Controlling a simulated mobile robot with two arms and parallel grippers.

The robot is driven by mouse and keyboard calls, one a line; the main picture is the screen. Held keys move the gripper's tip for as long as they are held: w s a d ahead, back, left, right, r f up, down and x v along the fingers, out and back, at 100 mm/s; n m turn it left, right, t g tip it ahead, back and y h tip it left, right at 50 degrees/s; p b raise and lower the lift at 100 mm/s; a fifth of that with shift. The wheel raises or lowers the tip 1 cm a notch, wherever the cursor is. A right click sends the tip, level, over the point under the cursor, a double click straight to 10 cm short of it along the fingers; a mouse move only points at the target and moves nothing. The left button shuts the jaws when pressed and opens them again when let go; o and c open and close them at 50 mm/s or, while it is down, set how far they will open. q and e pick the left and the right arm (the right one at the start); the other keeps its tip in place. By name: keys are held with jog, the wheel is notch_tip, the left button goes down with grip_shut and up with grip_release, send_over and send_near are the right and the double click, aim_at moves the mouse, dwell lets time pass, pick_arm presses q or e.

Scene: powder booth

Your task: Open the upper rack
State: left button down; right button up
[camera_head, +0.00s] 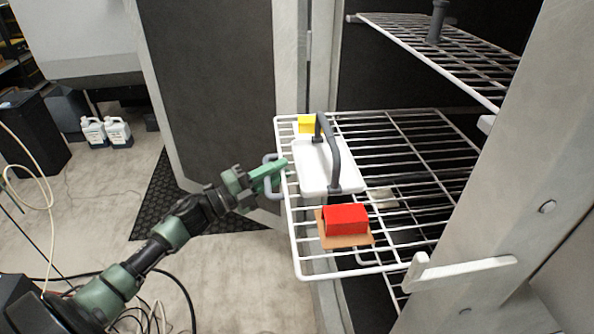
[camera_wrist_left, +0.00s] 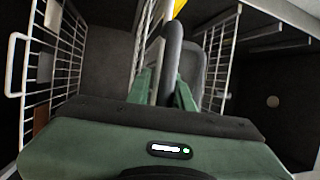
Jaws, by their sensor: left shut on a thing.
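A white wire rack (camera_head: 292,225) carrying several objects extends out of the open cabinet in the head view. A grey loop handle (camera_head: 272,193) is on its front edge. My left gripper (camera_head: 270,172) is at this handle, its green fingers shut on it. In the left wrist view the grey handle bar (camera_wrist_left: 173,55) runs between the green fingers. Another wire rack (camera_head: 455,62) sits higher in the cabinet, with a dark grey upright thing (camera_head: 437,20) on it. My right gripper is not in view.
On the extended rack are a white case (camera_head: 315,168) with a dark handle, a red block (camera_head: 345,219) on a brown piece, and a yellow block (camera_head: 306,124). The dark cabinet door (camera_head: 215,85) stands open at left. White jugs (camera_head: 105,132) stand on the floor.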

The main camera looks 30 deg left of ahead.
pick_arm(q)
jog(key=s+a+r, duration=0.1)
jog(key=s+a, duration=0.6)
jog(key=a, duration=0.2)
jog(key=shift+a, duration=0.35)
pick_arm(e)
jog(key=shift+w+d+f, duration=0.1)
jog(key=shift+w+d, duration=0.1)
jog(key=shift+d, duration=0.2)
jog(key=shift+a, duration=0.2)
pick_arm(q)
jog(key=c, duration=1.4)
grip_release()
jog(key=shift+f, duration=0.1)
jog(key=shift+s+f, duration=0.1)
jog(key=shift+f, duration=0.05)
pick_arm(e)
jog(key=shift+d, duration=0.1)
pick_arm(q)
jog(key=p+v, duration=0.1)
jog(key=v, duration=0.6)
jog(key=shift+s+a, duration=0.2)
jog(key=shift+s, duration=0.1)
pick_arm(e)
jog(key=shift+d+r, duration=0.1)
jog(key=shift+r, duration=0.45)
